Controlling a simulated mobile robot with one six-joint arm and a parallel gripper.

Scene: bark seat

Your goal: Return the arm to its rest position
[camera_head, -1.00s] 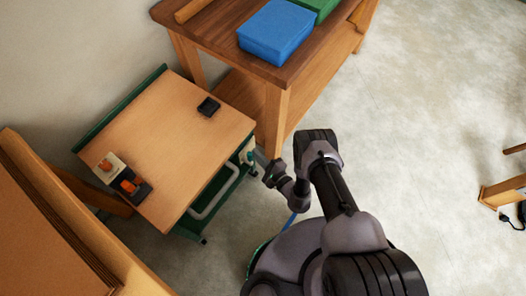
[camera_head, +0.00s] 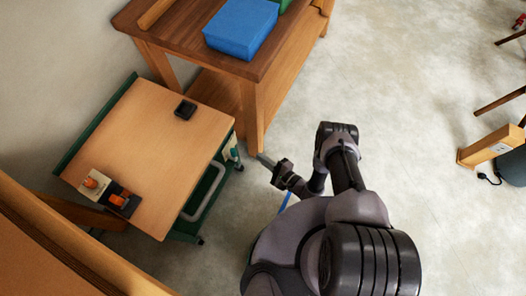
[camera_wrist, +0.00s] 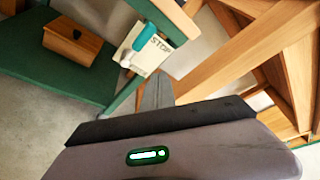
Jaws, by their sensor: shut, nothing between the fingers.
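My arm is dark grey and black and reaches up from the bottom of the head view, its elbow raised and bent. My gripper (camera_head: 265,160) points up and left, past the right side of a small cart (camera_head: 147,140) with a wooden top and green frame. A gap of floor shows between it and the cart. In the wrist view my gripper's fingers (camera_wrist: 157,91) are together as one grey bar with nothing held. They point towards a white card marked STOP (camera_wrist: 148,45) with a teal item on it, by the cart's frame.
A wooden bench (camera_head: 190,40) with a blue box (camera_head: 241,28) stands beyond the gripper. The cart carries a black block (camera_head: 185,109) and orange-topped switches (camera_head: 120,200). Its green lower shelf holds a wooden box (camera_wrist: 72,40). Open floor (camera_head: 400,100) lies to the right.

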